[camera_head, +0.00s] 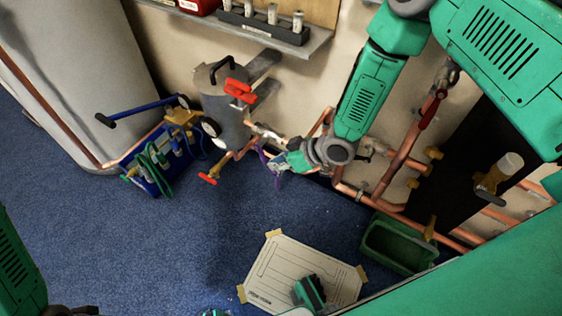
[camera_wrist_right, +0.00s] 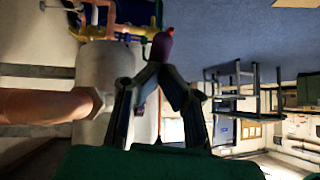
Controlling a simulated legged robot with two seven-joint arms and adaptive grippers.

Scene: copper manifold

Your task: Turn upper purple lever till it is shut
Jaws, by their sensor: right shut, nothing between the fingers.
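A purple lever (camera_head: 263,154) shows in the head view as a thin purple piece by the copper pipes, beside my right gripper (camera_head: 281,162). The gripper partly covers that spot. In the right wrist view a purple lever end (camera_wrist_right: 162,45) stands just beyond the fingertips of my right gripper (camera_wrist_right: 155,73). The fingertips meet and hold nothing. I cannot tell whether they touch the lever. The lever's pivot and exact angle are hidden.
Copper pipes (camera_head: 405,150) run along the wall, with a red-handled valve (camera_head: 431,110). A grey tank (camera_head: 224,105) with a red lever (camera_head: 240,91) stands left of my right gripper. A green bin (camera_head: 398,243) and white board (camera_head: 300,268) lie on the blue floor.

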